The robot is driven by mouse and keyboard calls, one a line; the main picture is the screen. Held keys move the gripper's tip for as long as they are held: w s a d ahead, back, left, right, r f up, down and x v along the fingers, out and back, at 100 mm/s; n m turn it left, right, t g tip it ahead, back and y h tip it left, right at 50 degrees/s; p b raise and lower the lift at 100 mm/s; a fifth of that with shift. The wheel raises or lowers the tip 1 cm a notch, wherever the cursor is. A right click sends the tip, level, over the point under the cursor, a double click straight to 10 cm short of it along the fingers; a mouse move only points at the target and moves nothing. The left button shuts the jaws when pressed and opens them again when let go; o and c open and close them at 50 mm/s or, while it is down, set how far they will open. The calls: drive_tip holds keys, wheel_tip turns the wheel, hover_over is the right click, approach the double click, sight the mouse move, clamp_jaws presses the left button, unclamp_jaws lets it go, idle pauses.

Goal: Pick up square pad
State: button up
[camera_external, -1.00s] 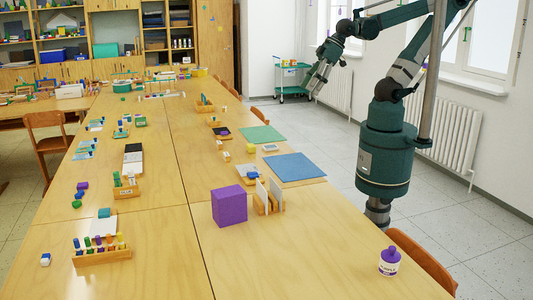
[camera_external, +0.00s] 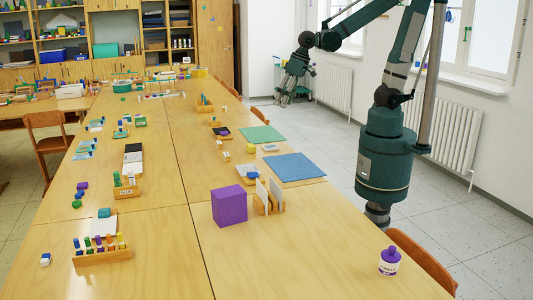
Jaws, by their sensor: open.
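Several flat pieces that could be the square pad lie on the long wooden table (camera_external: 330,245). A large blue square mat (camera_external: 295,167) lies near the table's right edge. A green mat (camera_external: 262,134) lies just beyond it. A small pale pad (camera_external: 270,147) lies between the two; its details are too small to tell. My gripper (camera_external: 282,102) is open and empty, pointing down. In the picture it appears above and beyond the green mat, off the table's right side, apart from all of these pieces.
A purple cube (camera_external: 229,206) and a wooden holder with upright white cards (camera_external: 268,197) stand in front of the blue mat. A purple-lidded jar (camera_external: 389,261) stands near the front right.

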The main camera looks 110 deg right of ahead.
drive_tip(key=w+d+f+m+g+b, duration=0.2)
drive_tip(key=d+f+m, duration=0.3)
drive_tip(key=d+f, duration=0.5)
drive_tip(key=m+g+y+b, duration=0.1)
drive_tip(key=m+g+b, duration=0.1)
drive_tip(key=m, duration=0.3)
hover_over(271, 147)
drive_tip(key=f, duration=1)
drive_tip(key=shift+d+f, duration=0.2)
drive_tip(key=shift+f, duration=0.15)
drive_tip(key=shift+f, duration=1.3)
drive_tip(key=shift+f, duration=0.15)
drive_tip(key=shift+f+b, duration=1)
drive_tip(key=shift+f, duration=1.45)
drive_tip(key=c, duration=1)
